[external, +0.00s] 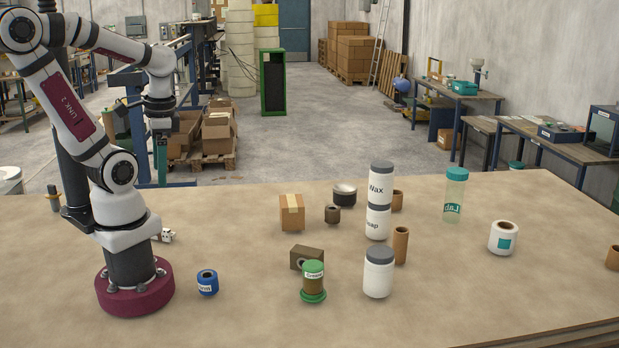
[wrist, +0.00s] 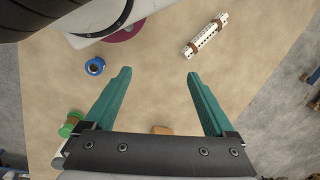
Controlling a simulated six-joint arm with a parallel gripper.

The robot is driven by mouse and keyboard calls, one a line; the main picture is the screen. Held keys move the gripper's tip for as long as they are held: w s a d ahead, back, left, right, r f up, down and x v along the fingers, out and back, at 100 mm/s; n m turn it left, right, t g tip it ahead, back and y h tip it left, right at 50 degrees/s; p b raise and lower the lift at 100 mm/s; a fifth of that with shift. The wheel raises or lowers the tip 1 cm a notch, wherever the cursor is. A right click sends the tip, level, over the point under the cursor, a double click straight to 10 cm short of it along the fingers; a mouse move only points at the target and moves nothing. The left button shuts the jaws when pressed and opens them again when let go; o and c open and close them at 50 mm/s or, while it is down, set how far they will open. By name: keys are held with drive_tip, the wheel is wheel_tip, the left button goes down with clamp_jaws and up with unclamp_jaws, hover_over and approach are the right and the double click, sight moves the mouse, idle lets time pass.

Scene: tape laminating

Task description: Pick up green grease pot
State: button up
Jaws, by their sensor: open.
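The green grease pot (external: 313,284) stands upright on the table in the external view. It has a green lid, a brownish body with a white label, and a wide green base. In the wrist view the green pot (wrist: 70,127) shows at the lower left, outside my left finger. My gripper (wrist: 158,73) has two teal fingers, spread wide with nothing between them but table surface. In the external view my gripper (external: 160,165) hangs at the far left side of the table, high and well away from the pot.
A brown box (external: 306,257) sits close behind the pot. A white jar with grey lid (external: 378,277) stands to its right, and a blue tape roll (external: 207,283) to its left. The front table area is clear.

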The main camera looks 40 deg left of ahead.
drive_tip(key=n+g+h, duration=0.4)
drive_tip(key=n+h, duration=1.1)
drive_tip(key=n, duration=0.5)
approach(313, 273)
drive_tip(key=d+f, duration=0.1)
drive_tip(key=d, duration=0.1)
drive_tip(key=d+f, duration=0.2)
drive_tip(key=d, duration=0.1)
drive_tip(key=s+d+f, duration=0.1)
drive_tip(key=d+f, duration=0.1)
drive_tip(key=shift+d, duration=0.35)
clamp_jaws()
